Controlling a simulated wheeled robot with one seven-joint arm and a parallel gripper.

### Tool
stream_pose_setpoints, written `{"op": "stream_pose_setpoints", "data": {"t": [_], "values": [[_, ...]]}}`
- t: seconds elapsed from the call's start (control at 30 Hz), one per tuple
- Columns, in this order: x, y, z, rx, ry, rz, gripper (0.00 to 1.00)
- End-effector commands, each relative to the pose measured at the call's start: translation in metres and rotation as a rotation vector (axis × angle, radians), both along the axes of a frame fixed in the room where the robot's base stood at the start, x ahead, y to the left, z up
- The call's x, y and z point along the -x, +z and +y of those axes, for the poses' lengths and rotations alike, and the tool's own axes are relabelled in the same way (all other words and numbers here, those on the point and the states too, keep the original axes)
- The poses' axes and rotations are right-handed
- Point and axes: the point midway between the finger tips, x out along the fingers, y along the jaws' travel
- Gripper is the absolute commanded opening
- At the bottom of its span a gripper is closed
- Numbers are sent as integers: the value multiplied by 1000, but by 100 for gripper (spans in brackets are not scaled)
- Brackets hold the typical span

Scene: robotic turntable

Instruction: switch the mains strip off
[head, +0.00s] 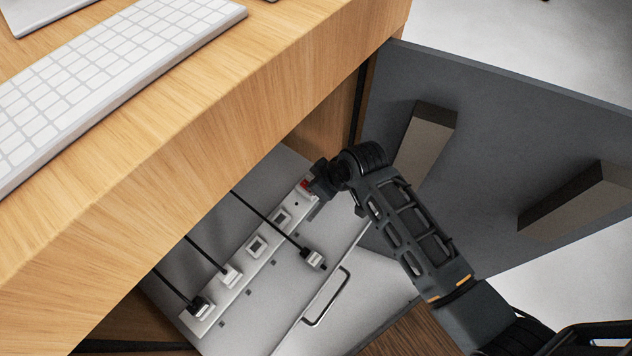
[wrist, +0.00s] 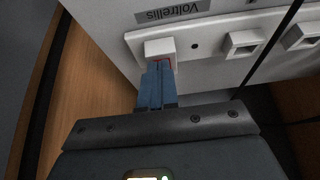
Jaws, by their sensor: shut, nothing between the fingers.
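The white mains strip (head: 268,229) runs diagonally along the light panel under the desk, and its near end shows in the wrist view (wrist: 207,44). Its red switch (head: 305,184) is at the upper right end of the strip. In the wrist view the switch sits in a raised white housing (wrist: 156,47), with only a red edge showing beside my fingertips. My gripper (wrist: 158,67) is shut and empty, its tips at the switch; whether they touch or press it I cannot tell. The fingers hide most of the switch, so its position is unclear.
Two plugs (head: 200,306) (head: 230,274) sit in the strip's lower sockets; another plug (head: 314,259) lies on the panel on its cable. A wire handle (head: 328,297) stands nearby. The desk top (head: 200,110) overhangs at left. A dark open door (head: 500,130) with blocks stands right.

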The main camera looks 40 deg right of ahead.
Motion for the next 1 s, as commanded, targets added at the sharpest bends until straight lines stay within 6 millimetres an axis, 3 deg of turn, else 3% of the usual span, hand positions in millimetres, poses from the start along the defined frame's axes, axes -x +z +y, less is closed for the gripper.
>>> {"op": "stream_pose_setpoints", "data": {"t": [0.5, 1.0], "values": [[-13, 6, 4, 1, 1, 2, 0], [-14, 12, 5, 1, 0, 2, 0]]}}
